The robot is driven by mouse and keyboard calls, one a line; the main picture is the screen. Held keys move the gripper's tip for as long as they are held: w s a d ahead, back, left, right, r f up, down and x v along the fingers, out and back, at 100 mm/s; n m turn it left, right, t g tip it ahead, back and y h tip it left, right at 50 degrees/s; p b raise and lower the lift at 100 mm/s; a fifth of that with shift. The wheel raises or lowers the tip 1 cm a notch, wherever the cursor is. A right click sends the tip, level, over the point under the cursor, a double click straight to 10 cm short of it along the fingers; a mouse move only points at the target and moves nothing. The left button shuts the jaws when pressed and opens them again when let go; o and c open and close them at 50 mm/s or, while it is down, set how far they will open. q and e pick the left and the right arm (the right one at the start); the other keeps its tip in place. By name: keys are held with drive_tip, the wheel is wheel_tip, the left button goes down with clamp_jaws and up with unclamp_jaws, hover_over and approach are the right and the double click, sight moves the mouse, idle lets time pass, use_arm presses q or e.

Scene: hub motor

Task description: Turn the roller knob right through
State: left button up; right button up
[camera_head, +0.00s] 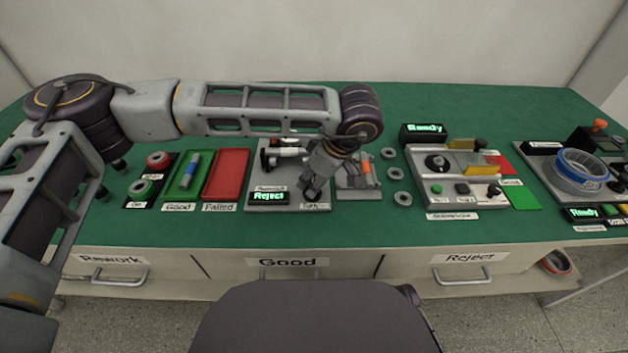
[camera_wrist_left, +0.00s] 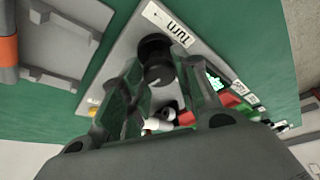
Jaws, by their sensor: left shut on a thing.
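The roller station (camera_head: 262,208) is a grey plate with a green "Reject" display (camera_head: 268,197) and a "Turn" label (camera_head: 315,206). My left gripper (camera_head: 311,190) reaches down over its right front part, just behind that label, and covers the knob in the head view. In the left wrist view, the black round roller knob (camera_wrist_left: 156,56) stands beside the "Turn" label (camera_wrist_left: 172,23), between the fingertips of my left gripper (camera_wrist_left: 160,72), which is shut on it. A white and black part (camera_head: 287,151) lies at the back of the station. My right gripper is not in view.
Left of the station are a red tray (camera_head: 227,172) and a green tray (camera_head: 177,188) holding a blue and white part. On the right stand a grey holder (camera_head: 358,193), loose rings (camera_head: 403,198) and another control station (camera_head: 455,196). Green table (camera_head: 330,233) is clear in front.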

use_arm(q)
drive_tip(key=shift+w+r, duration=0.1)
idle(0.3)
drive_tip(key=o, duration=1)
drive_tip(key=v, duration=1.2)
